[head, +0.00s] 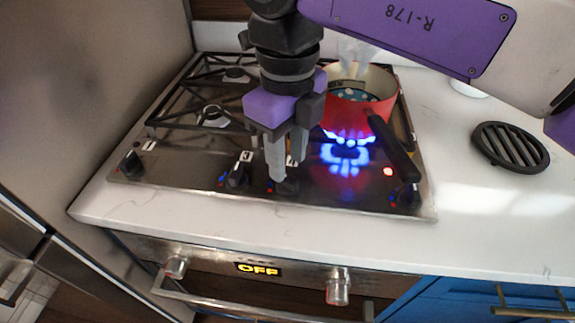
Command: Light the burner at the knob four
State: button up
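The steel cooktop (205,178) has a row of dark knobs along its front edge. The left knob (131,163) has a label 1 beside it, and another knob (237,178) has a label 3. A third knob (288,187) is right under my gripper (285,172), its label mostly hidden by the fingers. A fourth knob (408,196) is at the right, partly behind a pot handle, with no readable label. My gripper points down with its fingertips at the third knob; contact and finger gap are unclear. A blue flame (345,155) burns at the front right burner.
A red pot (362,108) steams above the flame, its black handle (393,148) reaching toward the front right. A red light (388,171) glows nearby. A black trivet (511,147) lies on the right counter.

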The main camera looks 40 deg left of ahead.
aim_at(287, 177)
jog(key=shift+r, duration=2.15)
